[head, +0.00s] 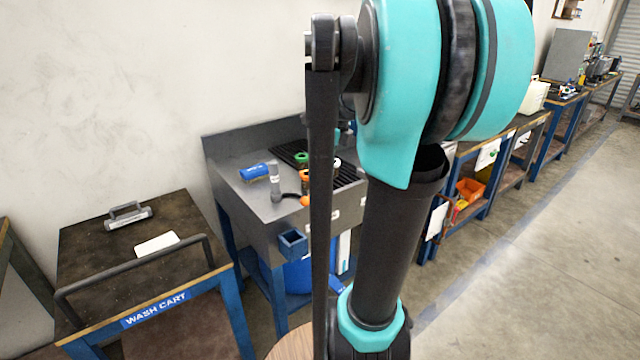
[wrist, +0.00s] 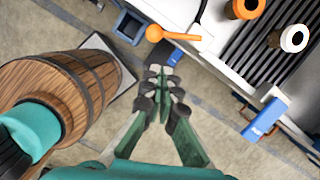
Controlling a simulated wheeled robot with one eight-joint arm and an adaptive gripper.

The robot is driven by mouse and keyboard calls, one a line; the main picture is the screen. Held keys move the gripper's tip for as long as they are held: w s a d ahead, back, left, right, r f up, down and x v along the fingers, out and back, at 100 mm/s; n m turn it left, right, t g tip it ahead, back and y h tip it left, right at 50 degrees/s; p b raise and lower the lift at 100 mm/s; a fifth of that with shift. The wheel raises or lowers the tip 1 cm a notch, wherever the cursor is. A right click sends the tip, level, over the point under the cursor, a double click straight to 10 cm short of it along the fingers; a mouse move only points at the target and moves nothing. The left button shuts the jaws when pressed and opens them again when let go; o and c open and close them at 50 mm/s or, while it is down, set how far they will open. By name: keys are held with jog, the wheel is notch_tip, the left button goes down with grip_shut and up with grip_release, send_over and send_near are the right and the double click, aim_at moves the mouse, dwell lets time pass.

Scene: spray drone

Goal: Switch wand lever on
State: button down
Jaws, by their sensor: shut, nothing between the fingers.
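An orange lever with a round end (wrist: 155,33) sticks out past the edge of the grey wash bench in the wrist view. I take it for the wand lever; its round orange end also shows at the bench front in the head view (head: 305,201). My gripper (wrist: 165,78) is shut and empty. Its fingertips are just below the lever in the wrist picture, apart from it, with floor behind them. In the head view my own arm hides the gripper and part of the bench. The lever's on or off position cannot be told.
The bench (head: 249,192) carries a blue item (head: 254,172), a grey cylinder (head: 275,182) and a slatted grate (wrist: 262,62) with orange and white rings. A blue holder (head: 292,242) juts from its front. A wooden barrel (wrist: 78,80) stands left of the gripper. A wash cart (head: 90,240) is further left.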

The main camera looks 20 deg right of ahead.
jog(key=shift+v, duration=0.95)
jog(key=shift+a+f, duration=0.1)
jog(key=shift+f, duration=0.05)
jog(key=s+a+f+n+t+h, duration=0.1)
jog(key=s+a+f+n, duration=0.3)
jog(key=s+f+n, duration=0.75)
jog(key=s+a+f+n+t+h, duration=0.1)
jog(key=s+a+f+n, duration=0.3)
jog(key=f+n, duration=0.85)
jog(key=n+g+y, duration=0.2)
jog(key=n+y, duration=0.1)
jog(key=n, duration=1)
send_near(310, 195)
jog(key=s+d+r, duration=0.3)
jog(key=s+d, duration=0.1)
jog(key=s, duration=0.1)
jog(key=shift+w+a+f, duration=0.8)
jog(key=shift+f, duration=0.9)
jog(key=shift+w+a+f, duration=0.8)
jog(key=shift+w+f, duration=0.05)
jog(key=shift+f, duration=0.85)
jog(key=shift+w+a+f, duration=0.75)
jog(key=shift+w+f, duration=0.05)
jog(key=shift+f, duration=0.9)
